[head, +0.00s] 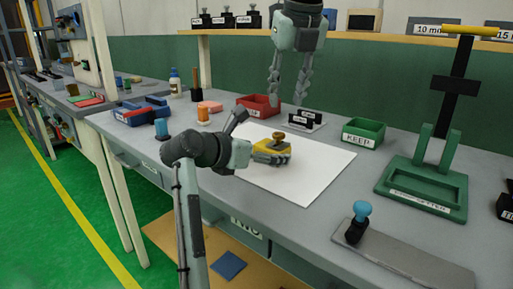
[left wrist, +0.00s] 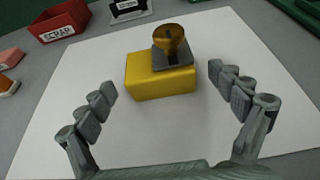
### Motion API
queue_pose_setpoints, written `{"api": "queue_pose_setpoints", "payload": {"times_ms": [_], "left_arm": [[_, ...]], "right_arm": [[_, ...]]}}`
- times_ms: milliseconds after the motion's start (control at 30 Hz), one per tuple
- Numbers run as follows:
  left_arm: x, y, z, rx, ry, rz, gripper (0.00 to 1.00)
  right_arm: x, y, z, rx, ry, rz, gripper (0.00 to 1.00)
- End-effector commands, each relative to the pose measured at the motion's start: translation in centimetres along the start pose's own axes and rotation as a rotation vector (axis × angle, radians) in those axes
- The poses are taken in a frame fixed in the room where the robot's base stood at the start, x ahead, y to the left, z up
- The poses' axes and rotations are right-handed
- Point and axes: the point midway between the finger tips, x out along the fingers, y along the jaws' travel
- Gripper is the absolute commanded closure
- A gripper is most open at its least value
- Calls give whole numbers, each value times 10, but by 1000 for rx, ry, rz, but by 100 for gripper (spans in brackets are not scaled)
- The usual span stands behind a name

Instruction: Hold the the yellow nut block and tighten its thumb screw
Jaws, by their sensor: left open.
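The yellow nut block (left wrist: 160,84) sits on a white sheet, with a dark grey plate and a brass thumb screw (left wrist: 171,40) on top. In the head view the block (head: 286,149) is partly hidden by my left gripper (head: 262,152), and its thumb screw (head: 279,135) shows above. In the left wrist view my left gripper (left wrist: 163,95) is open, its fingers spread on both sides of the block with gaps visible. My right gripper (head: 287,92) hangs above and behind the block, fingers pointing down and apart, holding nothing.
A red SCRAP bin (head: 259,106), black clips on a stand (head: 303,119) and a green KEEP bin (head: 363,132) stand behind the white sheet (head: 318,170). A green press frame (head: 424,187) is at the right. A blue-topped tool (head: 359,222) stands on a grey plate in front.

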Motion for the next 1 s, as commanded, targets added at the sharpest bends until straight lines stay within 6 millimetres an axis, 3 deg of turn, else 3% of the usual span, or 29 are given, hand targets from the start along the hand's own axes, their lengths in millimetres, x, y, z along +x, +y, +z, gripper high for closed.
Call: {"api": "queue_pose_setpoints", "payload": {"times_ms": [200, 467, 900, 1000], "left_arm": [[15, 0, 0, 1, 1, 0, 7], [16, 0, 0, 1, 0, 0, 7], [16, 0, 0, 0, 0, 0, 62], [16, 0, 0, 0, 0, 0, 67]], "right_arm": [[0, 0, 0, 0, 0, 1, 66], [0, 0, 0, 0, 0, 2, 66], [0, 0, 0, 0, 0, 2, 66], [0, 1, 0, -1, -1, 4, 59]]}}
